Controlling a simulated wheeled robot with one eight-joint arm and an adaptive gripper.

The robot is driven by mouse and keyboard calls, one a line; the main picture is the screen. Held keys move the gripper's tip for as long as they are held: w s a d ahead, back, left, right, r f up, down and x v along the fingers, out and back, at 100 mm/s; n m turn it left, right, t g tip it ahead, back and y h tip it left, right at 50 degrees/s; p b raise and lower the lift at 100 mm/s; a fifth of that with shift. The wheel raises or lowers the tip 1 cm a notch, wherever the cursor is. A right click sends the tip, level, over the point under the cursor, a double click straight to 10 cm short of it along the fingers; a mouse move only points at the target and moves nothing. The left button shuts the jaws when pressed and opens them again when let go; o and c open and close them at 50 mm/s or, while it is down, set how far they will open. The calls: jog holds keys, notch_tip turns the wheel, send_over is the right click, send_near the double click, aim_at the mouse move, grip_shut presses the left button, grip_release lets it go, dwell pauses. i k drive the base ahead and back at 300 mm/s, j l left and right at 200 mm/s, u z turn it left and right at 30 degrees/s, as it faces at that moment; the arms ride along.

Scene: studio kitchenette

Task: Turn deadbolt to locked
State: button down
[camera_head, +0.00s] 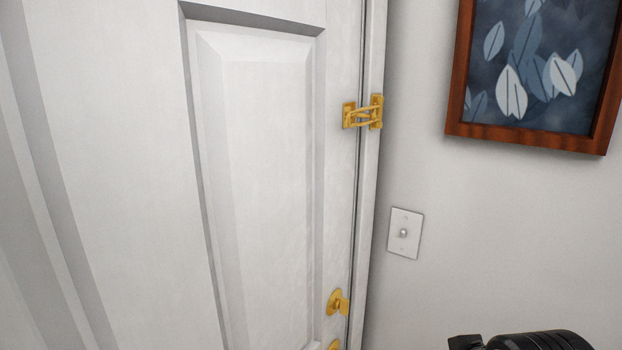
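A brass deadbolt (337,302) sits low on the right edge of the white panelled door (120,120), close to the frame. I cannot tell from this view whether the bolt is thrown. The door looks closed. A black part of my arm shows at the bottom right, apart from the door. My gripper's fingers are not in view.
A brass swing-bar latch (362,113) joins the door edge and frame above the deadbolt. Another brass piece (333,345) is cut off below it. A switch plate (405,233) and a framed leaf picture (535,70) are on the right wall.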

aim_at(343, 303)
jog(key=u, duration=1.7)
jog(key=z, duration=1.3)
jog(key=k+l+z, duration=0.3)
jog(key=k+l, duration=0.1)
jog(key=l, duration=0.1)
